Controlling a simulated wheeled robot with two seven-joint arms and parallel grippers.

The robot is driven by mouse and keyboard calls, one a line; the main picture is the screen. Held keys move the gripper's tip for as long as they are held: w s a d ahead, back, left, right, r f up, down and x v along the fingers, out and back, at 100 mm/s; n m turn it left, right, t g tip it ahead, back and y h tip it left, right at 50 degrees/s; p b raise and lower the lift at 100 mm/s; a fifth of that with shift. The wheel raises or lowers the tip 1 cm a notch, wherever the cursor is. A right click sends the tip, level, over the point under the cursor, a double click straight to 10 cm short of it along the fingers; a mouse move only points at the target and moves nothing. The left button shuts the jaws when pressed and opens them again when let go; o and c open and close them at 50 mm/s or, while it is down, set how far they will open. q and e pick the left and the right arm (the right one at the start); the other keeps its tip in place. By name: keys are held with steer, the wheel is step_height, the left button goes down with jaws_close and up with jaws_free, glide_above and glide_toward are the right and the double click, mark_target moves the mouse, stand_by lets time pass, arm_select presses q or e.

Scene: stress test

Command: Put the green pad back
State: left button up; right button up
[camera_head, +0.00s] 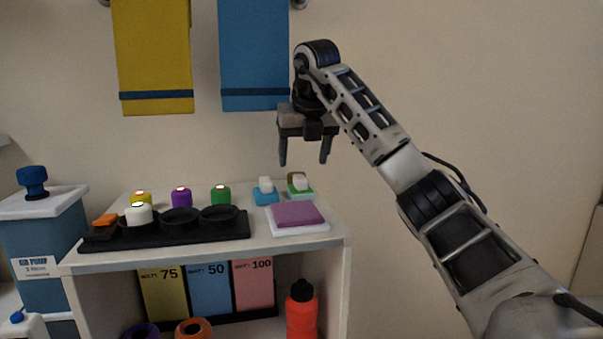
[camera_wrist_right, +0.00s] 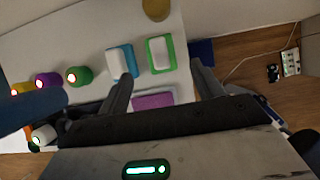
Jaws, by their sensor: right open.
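The green pad (camera_head: 307,192) has a white block on top and lies near the back right of the shelf top. It also shows in the right wrist view (camera_wrist_right: 149,62), as a green border around the white block. A blue pad (camera_head: 263,198) with a white block lies just left of it. My right gripper (camera_head: 304,163) is open and empty, with its fingers pointing down above the green pad. In the right wrist view the pad appears between and beyond the fingertips (camera_wrist_right: 162,73), apart from them. My left gripper is not in view.
A purple pad (camera_head: 297,214) lies on a white tray (camera_head: 300,230) in front. A black holder (camera_head: 170,237) with round wells stands to the left. Yellow, purple (camera_head: 181,197) and green (camera_head: 220,194) lit pieces stand behind it. A yellow towel (camera_head: 153,50) and a blue towel (camera_head: 252,55) hang above.

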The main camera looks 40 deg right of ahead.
arm_select(q)
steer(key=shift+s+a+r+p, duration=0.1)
steer(key=shift+p, duration=0.5)
arm_select(e)
steer(key=v, duration=0.4)
steer(key=shift+r, duration=0.15)
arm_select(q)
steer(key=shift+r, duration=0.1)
arm_select(e)
steer(key=shift+s, duration=0.1)
